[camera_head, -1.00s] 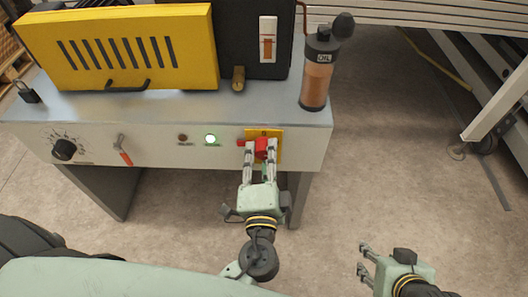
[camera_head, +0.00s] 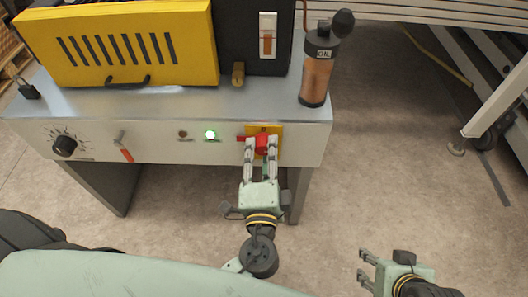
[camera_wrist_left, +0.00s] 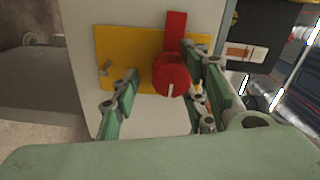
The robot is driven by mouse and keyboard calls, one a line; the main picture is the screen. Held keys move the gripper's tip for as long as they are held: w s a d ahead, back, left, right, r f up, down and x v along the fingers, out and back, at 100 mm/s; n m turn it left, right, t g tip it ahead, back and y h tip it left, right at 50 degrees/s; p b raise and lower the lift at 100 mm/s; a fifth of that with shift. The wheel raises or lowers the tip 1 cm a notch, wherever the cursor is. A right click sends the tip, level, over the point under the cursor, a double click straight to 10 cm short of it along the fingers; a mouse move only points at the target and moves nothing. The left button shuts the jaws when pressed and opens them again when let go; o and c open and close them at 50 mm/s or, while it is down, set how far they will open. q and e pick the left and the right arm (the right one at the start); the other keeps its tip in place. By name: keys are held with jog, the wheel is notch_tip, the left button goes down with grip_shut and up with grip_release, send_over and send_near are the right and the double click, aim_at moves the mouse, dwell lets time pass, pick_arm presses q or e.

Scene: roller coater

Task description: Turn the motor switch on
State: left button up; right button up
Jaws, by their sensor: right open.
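The motor switch is a red rotary knob (camera_head: 262,144) on a yellow plate (camera_head: 277,130), at the right of the machine's front panel. In the left wrist view the knob (camera_wrist_left: 170,75) has a white mark pointing down and a red bar above it. My left gripper (camera_head: 261,142) is at the switch, one finger on each side of the knob. In the wrist view its left finger stands clear of the knob; the right finger is close, contact unclear. My right gripper (camera_head: 363,268) is open and empty over the floor at lower right.
A lit green lamp (camera_head: 210,134), a dark red lamp (camera_head: 183,134), an orange-handled lever (camera_head: 124,148) and a black dial (camera_head: 65,146) sit left of the switch. An oil bottle (camera_head: 317,75) stands on the machine top above it.

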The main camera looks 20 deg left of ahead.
pick_arm(q)
jog(key=shift+r, duration=0.15)
jog(key=v, duration=1.2)
